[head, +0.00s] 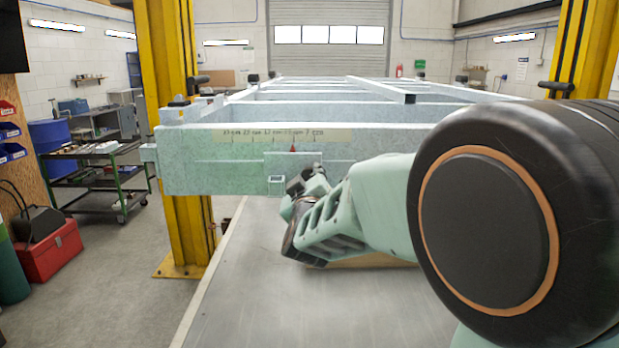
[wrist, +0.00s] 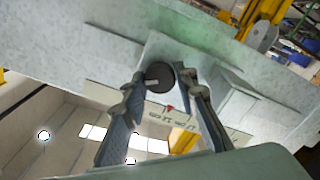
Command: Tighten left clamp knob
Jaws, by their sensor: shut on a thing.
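A dark round knob (wrist: 160,77) stands on a pale plate on the frame's front beam in the wrist view. My gripper (wrist: 162,80) has one finger on each side of it and is shut on it. There the fingers and wrist hide the knob. A small red pointer (head: 292,148) is just above the gripper; it also shows in the wrist view (wrist: 170,108), beside the knob near a marked scale strip.
The pale metal trailer frame (head: 215,172) runs back from the front beam. Yellow posts (head: 165,60) stand on both sides. A small square bracket (head: 276,180) sits just left of my gripper. A cart (head: 100,170) and red toolbox (head: 50,245) are at left.

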